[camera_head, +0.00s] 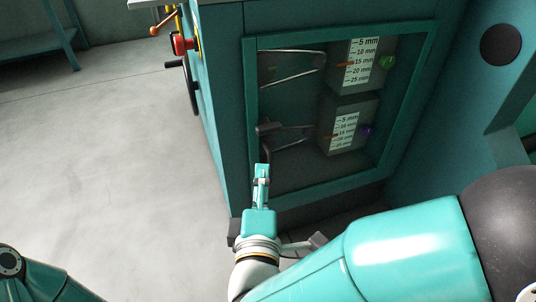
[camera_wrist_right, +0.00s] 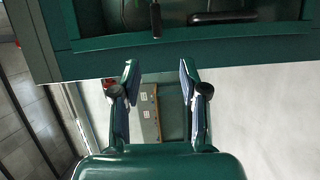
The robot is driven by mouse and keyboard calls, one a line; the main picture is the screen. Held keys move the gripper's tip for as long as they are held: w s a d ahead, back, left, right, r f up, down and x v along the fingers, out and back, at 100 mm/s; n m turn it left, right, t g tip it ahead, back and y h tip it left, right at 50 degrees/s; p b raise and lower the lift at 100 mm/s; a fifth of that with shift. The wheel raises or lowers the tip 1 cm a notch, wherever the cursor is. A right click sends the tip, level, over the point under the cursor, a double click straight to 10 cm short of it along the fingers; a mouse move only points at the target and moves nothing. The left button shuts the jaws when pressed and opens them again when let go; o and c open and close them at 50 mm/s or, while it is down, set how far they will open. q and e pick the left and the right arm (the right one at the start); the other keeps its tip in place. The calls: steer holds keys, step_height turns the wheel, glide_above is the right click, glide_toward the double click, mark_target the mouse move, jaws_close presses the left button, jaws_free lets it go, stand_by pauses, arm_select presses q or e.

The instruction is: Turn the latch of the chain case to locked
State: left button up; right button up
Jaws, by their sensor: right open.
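The chain case (camera_head: 250,90) is a teal cabinet with a framed opening. A dark latch-like handle (camera_head: 267,128) is at the left side of this opening, with a bar hanging down from it; I cannot tell its locked or unlocked position. My right gripper (camera_head: 262,168) is just below the handle, in front of the lower left of the frame. In the right wrist view my right gripper (camera_wrist_right: 158,80) has its two fingers apart with nothing between them. The case's teal edge (camera_wrist_right: 200,42) lies beyond the fingertips, with a dark bar (camera_wrist_right: 222,17) above. My left gripper is not in view.
Inside the opening are two boxes with millimetre scales, an upper scale (camera_head: 357,65) and a lower scale (camera_head: 343,130). A red switch (camera_head: 183,45) and a black handwheel (camera_head: 189,88) stick out on the case's left side. Grey floor (camera_head: 110,140) at left is clear.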

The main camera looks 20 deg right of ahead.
steer(key=p, duration=0.7)
glide_toward(269, 133)
steer(key=shift+h, duration=0.3)
steer(key=b+x, duration=0.4)
steer(key=x, duration=0.6)
steer(key=shift+w, duration=0.25)
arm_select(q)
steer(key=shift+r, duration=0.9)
arm_select(e)
steer(key=shift+w, duration=0.35)
jaws_close()
steer(key=shift+a, duration=0.1)
